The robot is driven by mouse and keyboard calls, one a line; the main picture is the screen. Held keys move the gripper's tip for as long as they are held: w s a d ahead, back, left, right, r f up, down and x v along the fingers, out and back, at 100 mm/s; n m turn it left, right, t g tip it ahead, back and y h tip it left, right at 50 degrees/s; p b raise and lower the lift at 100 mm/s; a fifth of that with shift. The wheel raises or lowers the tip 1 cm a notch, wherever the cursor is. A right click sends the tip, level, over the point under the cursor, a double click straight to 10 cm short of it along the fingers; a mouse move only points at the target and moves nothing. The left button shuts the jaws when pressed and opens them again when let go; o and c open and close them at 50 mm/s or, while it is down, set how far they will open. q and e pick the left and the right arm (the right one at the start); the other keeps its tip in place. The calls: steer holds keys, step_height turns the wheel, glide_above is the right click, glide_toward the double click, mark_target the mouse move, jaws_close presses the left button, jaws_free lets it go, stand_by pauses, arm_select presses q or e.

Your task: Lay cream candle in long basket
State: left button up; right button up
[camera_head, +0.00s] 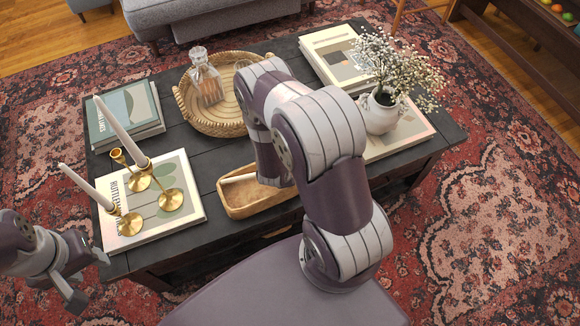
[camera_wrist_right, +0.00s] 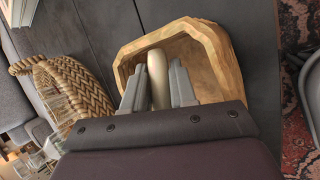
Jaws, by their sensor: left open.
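The long basket (camera_head: 262,208) is a pale wooden trough near the front edge of the dark table, partly hidden by my right arm in the head view. In the right wrist view the basket (camera_wrist_right: 222,52) lies just beyond my right gripper (camera_wrist_right: 158,92). The cream candle (camera_wrist_right: 158,72) stands out between its two fingers, which press on both sides of it; the candle's far end is over the basket's interior. I cannot tell whether it touches the basket floor. My left gripper (camera_head: 86,279) is open and empty off the table's left front corner.
Brass candle holders (camera_head: 170,200) with two tapers stand on a book at left. A round wicker tray (camera_head: 215,128) with a glass decanter (camera_head: 205,80) is behind the basket. A flower vase (camera_head: 380,112) and books (camera_head: 335,58) are at right.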

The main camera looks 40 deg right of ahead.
steer(key=o, duration=0.4)
steer(key=shift+o, duration=0.2)
steer(key=p+v, duration=0.4)
steer(key=v, duration=0.8)
steer(key=shift+r, duration=0.35)
steer(key=shift+s+a, duration=0.1)
steer(key=shift+a, duration=0.05)
